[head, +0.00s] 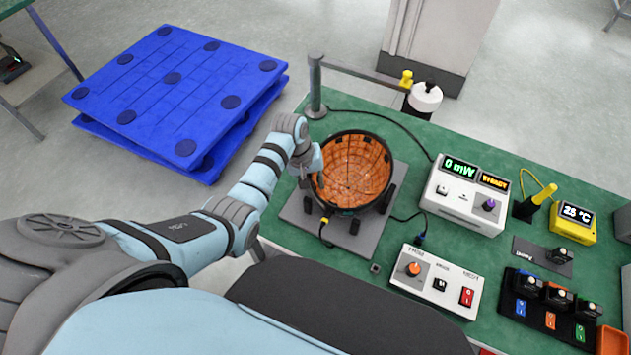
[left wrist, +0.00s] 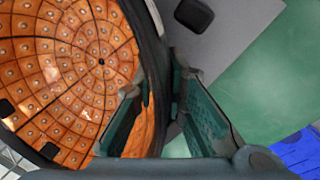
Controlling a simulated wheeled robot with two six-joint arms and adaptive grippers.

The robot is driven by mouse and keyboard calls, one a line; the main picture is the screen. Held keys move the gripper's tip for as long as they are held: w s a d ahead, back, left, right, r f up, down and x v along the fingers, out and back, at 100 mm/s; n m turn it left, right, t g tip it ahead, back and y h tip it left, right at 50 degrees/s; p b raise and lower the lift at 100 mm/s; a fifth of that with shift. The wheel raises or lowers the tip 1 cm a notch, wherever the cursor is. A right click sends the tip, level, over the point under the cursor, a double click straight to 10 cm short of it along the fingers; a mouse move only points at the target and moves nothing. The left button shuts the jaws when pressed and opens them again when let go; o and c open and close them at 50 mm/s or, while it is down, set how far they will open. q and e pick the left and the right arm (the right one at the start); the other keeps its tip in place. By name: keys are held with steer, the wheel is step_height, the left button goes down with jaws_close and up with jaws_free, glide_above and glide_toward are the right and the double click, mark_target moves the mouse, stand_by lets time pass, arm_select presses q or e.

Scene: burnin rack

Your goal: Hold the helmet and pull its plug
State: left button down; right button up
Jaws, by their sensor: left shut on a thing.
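The helmet (head: 352,172) is a dark-rimmed bowl with an orange tiled inside, lying open side up on a grey plate (head: 364,239) on the green table. My left gripper (head: 317,168) is at its left rim. In the left wrist view, the gripper (left wrist: 163,112) has one finger inside the helmet (left wrist: 62,58) and one outside, shut on the rim. A small plug with a yellow band (head: 324,221) shows at the helmet's front, with a black cable running from it. Whether it is fully seated is too small to tell. My right gripper is not in view.
A white control box (head: 435,281) and a white power meter (head: 466,195) stand right of the helmet. A grey post (head: 316,88) stands behind it. Tools and a yellow temperature display (head: 573,222) are farther right. Blue pallets (head: 175,97) lie on the floor left.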

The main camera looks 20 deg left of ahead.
arm_select(q)
steer(key=c, duration=1.8)
jaws_free()
steer(key=shift+s+a+f, duration=0.1)
steer(key=shift+o, duration=1.2)
steer(key=v, duration=1.2)
